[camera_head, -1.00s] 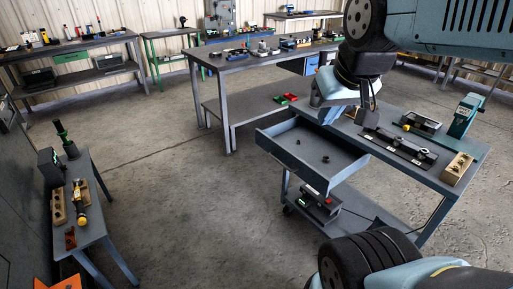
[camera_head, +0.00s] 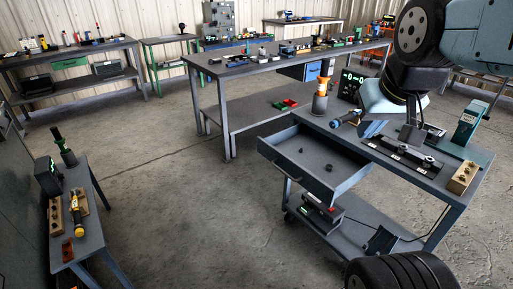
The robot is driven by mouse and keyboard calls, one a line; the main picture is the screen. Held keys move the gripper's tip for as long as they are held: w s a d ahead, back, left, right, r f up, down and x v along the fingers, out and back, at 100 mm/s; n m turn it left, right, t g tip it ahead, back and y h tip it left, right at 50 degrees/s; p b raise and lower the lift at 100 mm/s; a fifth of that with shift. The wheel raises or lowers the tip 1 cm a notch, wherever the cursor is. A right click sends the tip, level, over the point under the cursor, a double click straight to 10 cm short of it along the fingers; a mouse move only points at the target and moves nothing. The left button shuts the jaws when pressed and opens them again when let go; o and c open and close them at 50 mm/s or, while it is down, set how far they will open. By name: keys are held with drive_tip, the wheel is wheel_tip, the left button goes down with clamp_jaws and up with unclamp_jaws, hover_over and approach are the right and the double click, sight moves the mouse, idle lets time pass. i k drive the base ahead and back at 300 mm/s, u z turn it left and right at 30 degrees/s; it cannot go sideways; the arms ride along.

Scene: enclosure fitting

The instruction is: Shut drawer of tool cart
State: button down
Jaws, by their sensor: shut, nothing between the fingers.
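The grey tool cart (camera_head: 476,181) stands at the right. Its drawer (camera_head: 300,178) is pulled well out toward the lower left, and two small dark parts lie on its floor. My gripper (camera_head: 411,143) points down over the cart top, close above or at a dark rail with several fittings (camera_head: 393,150). It is right of the drawer and apart from its front. The fingers look together and empty; whether they touch the rail I cannot tell.
On the cart top are an orange-banded tool (camera_head: 321,92), a blue-handled tool (camera_head: 347,118), a display (camera_head: 350,86), a green device (camera_head: 467,119) and a wooden block (camera_head: 463,178). Bare floor (camera_head: 190,200) lies left of the drawer.

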sight(300, 152)
drive_tip(key=z, duration=0.05)
drive_tip(key=i, duration=1)
drive_tip(key=u, duration=0.05)
